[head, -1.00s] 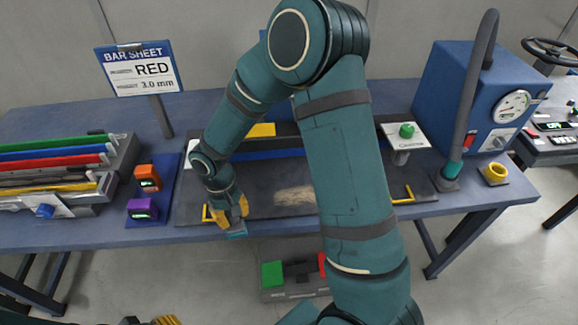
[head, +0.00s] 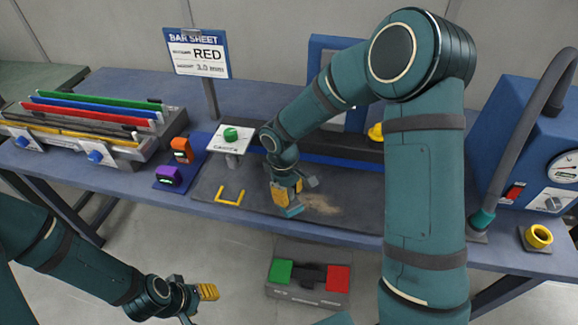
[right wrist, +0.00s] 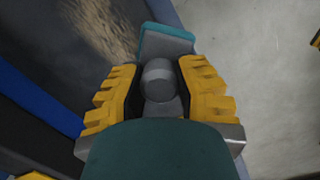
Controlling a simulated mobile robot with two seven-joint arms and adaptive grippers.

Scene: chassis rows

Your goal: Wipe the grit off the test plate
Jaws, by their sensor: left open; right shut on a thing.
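The dark grey test plate (head: 250,178) lies along the front of the bench, with a tan patch of grit (head: 322,204) on it. The grit also shows at the top left of the right wrist view (right wrist: 108,30). My right gripper (head: 287,194) points down at the plate, just left of the grit. It is shut on the grey knob (right wrist: 158,82) of a teal wiping pad (head: 291,211). I cannot tell whether the pad touches the plate. My left gripper (head: 205,300) is open and empty, low in front of the bench. My right arm hides the plate's right end.
Orange (head: 181,150) and purple (head: 169,175) gauges sit to the left. A box with green and red pads (head: 308,290) is below the bench.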

